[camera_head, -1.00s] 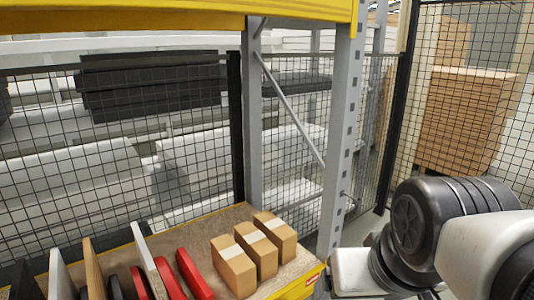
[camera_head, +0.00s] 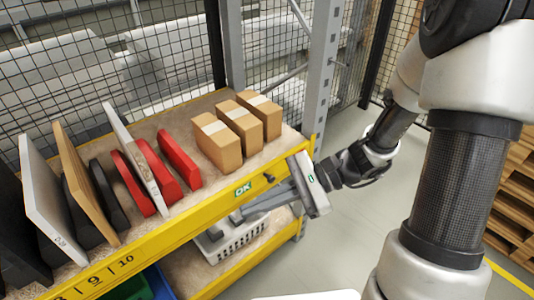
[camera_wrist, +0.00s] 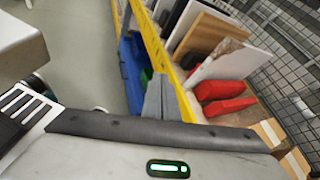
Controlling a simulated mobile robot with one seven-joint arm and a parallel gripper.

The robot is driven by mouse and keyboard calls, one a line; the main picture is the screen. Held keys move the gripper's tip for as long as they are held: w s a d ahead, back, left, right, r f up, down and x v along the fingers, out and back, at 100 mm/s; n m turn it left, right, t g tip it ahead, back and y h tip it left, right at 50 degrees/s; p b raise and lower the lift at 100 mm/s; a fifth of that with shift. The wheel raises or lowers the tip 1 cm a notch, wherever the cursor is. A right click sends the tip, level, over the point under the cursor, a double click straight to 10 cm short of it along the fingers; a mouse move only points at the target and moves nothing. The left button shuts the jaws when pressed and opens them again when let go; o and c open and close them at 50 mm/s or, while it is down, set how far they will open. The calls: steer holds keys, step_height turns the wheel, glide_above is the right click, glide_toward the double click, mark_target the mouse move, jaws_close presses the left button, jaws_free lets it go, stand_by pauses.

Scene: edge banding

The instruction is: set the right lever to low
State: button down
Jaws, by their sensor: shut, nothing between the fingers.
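My gripper (camera_head: 240,213) reaches in from the right in the head view, in front of the yellow shelf beam (camera_head: 150,246). Its grey fingers are together and empty, pointing left just below the green OK label (camera_head: 243,190). In the wrist view my fingers (camera_wrist: 162,84) also show closed, beside the yellow beam (camera_wrist: 160,50). A small dark knob-like part (camera_head: 268,178) sits on the beam just right of the OK label. I cannot tell whether it is the right lever or how it is set. No other lever is clearly visible; the gripper hides part of the beam.
Three cardboard boxes (camera_head: 231,133), red pieces (camera_head: 178,158) and upright boards (camera_head: 50,198) stand on the shelf. A white basket (camera_head: 232,240) and blue bin (camera_head: 158,283) sit below. A grey rack post (camera_head: 319,75) rises behind.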

mark_target(272, 179)
steer(key=w+d+f+m+t+h+b, duration=0.1)
steer(key=w+d+f+m+t+b, duration=0.1)
steer(key=f+m+t, duration=0.4)
steer(key=w+d+f+m+t+h+b, duration=0.1)
steer(key=w+d+f+m+t+b, duration=0.2)
steer(key=f+m, duration=0.7)
steer(key=w+d+f+m+t+h+b, duration=0.1)
steer(key=w+d+f+m+t+b, duration=0.2)
steer(key=w+f+m+t, duration=0.4)
step_height(272, 179, down, 5)
steer(key=shift+d+r+m+t, duration=0.15)
steer(key=shift+d+m+t, duration=0.45)
steer(key=shift+d+t, duration=0.25)
steer(key=shift+w, duration=0.15)
steer(key=w+a+r, duration=0.1)
steer(key=w+r, duration=0.1)
steer(key=w, duration=0.3)
steer(key=w+a+r+b, duration=0.1)
steer(key=w+a+r, duration=0.1)
steer(key=w, duration=0.3)
steer(key=shift+w+a, duration=0.15)
steer(key=shift+a, duration=0.15)
steer(key=shift+r, duration=0.15)
